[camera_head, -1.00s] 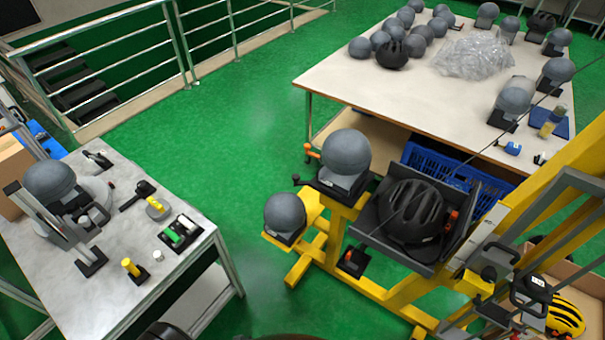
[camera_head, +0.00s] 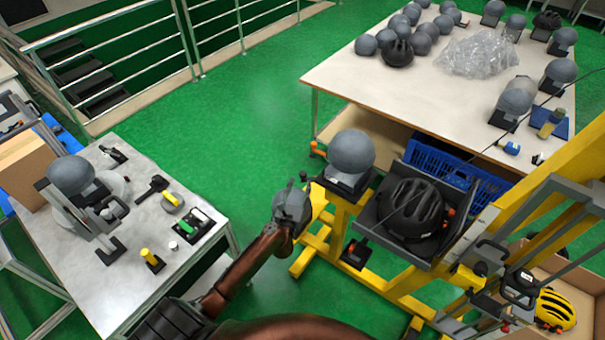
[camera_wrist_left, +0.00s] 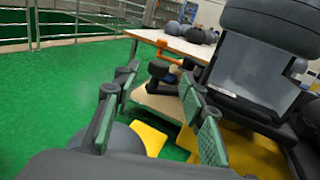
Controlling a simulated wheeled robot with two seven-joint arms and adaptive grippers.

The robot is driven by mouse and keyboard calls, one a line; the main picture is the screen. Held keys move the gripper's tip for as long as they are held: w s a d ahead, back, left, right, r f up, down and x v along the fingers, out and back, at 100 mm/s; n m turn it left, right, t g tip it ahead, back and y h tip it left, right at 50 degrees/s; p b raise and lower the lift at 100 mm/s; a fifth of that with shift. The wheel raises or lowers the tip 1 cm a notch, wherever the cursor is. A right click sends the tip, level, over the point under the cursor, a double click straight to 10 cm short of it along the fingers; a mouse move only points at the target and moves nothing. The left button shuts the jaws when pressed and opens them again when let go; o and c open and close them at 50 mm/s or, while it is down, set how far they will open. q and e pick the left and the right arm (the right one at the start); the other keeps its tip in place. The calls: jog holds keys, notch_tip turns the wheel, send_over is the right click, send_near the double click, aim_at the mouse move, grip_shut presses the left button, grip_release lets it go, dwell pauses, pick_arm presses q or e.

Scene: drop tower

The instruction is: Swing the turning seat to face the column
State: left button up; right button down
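A grey headform (camera_head: 351,152) rests on a black seat (camera_head: 345,183) on the yellow stand, seemingly the turning seat. An orange-tipped lever (camera_head: 317,150) sticks out at its left; it also shows in the wrist view (camera_wrist_left: 180,55). Beside it a black tilted cradle (camera_head: 400,245) holds a black helmet (camera_head: 415,208). The yellow column (camera_head: 560,175) rises at the right. My left gripper (camera_head: 292,192) is over the yellow side shelf, left of and lower than the seat, hiding the second headform there. In the wrist view its fingers (camera_wrist_left: 157,125) are apart, with nothing visibly held. My right gripper is not in view.
A grey bench (camera_head: 200,265) with a headform and tools stands left. A big table (camera_head: 400,95) with several headforms, helmets and a plastic bag stands behind. A blue crate (camera_head: 425,160) is under it. A carton with a yellow helmet (camera_head: 555,310) lies lower right. Green floor between is clear.

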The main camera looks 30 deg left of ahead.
aim_at(302, 177)
pick_arm(q)
jog(key=x, duration=0.6)
jog(key=shift+w+a+f+b, duration=0.15)
jog(key=shift+w+b, duration=0.1)
jog(key=shift+b, duration=0.15)
jog(key=shift+c, duration=0.6)
grip_shut()
